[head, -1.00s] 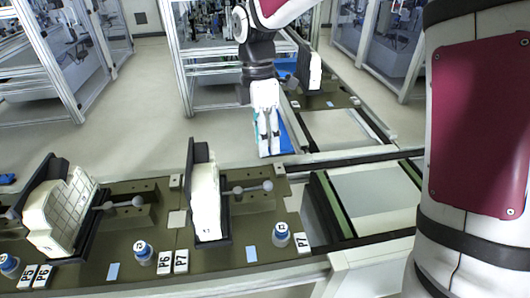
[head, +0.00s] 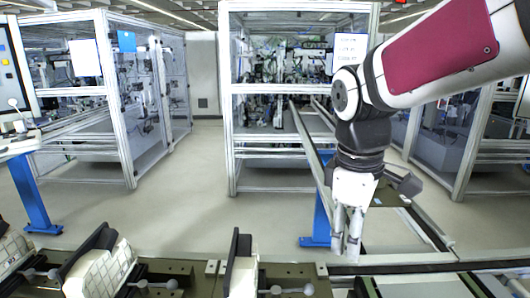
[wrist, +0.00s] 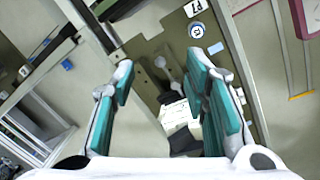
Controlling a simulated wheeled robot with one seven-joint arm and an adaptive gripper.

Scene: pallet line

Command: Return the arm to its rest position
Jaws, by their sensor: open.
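My gripper (head: 345,245) hangs fingers-down at the right of the head view, over the conveyor frame, with nothing held. In the wrist view its two teal-padded fingers (wrist: 165,100) stand wide apart and empty. My arm reaches in from the upper right, bent at the elbow. Below the fingers in the wrist view is the fixture plate (wrist: 215,60), with a white block (wrist: 178,117) in a black holder partly hidden by the right finger.
White blocks in black holders, one of them upright (head: 240,277), line the front edge. A conveyor rail (head: 410,268) runs along the lower right. Glass machine cells (head: 285,100) stand behind. A blue-legged stand (head: 35,200) is at left. The floor between is clear.

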